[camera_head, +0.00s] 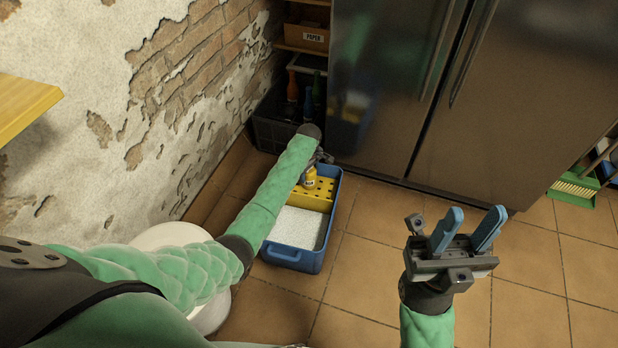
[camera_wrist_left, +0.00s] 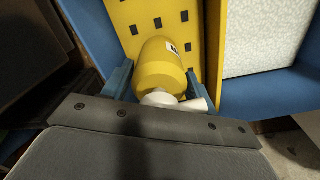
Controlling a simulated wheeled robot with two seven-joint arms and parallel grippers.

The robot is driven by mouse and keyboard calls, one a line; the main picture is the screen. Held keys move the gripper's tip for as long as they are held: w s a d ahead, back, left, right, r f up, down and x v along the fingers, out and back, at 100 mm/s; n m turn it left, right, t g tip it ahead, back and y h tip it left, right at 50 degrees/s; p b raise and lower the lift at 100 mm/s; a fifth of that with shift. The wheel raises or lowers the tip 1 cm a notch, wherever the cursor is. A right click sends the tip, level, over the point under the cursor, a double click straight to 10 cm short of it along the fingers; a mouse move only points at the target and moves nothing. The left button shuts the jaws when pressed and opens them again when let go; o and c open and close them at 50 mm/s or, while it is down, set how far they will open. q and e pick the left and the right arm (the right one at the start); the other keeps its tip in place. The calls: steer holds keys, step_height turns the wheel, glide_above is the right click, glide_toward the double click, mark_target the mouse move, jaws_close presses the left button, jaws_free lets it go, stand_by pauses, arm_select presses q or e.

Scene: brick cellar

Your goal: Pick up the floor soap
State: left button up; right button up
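The floor soap appears to be a yellow bottle (camera_head: 309,178) with a white top and a small label. It stands at the yellow perforated part of a blue bucket (camera_head: 289,257). In the left wrist view the bottle (camera_wrist_left: 162,66) lies between the blue fingers of my left gripper (camera_wrist_left: 158,85), its white top towards the gripper. The fingers stand apart on either side of it; firm contact does not show. In the head view my left gripper (camera_head: 318,158) is dark and partly hidden by its wrist. My right gripper (camera_head: 467,230) is open and empty, above the floor.
A dark crate with bottles (camera_head: 275,126) stands behind the bucket, beside the brick wall. A steel fridge (camera_head: 400,90) is close behind on the right. A white round container (camera_head: 170,236) is partly under my left arm. A green dustpan (camera_head: 574,188) stands far right. Tiled floor is clear at right.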

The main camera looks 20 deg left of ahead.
arm_select(q)
steer(key=c, duration=0.7)
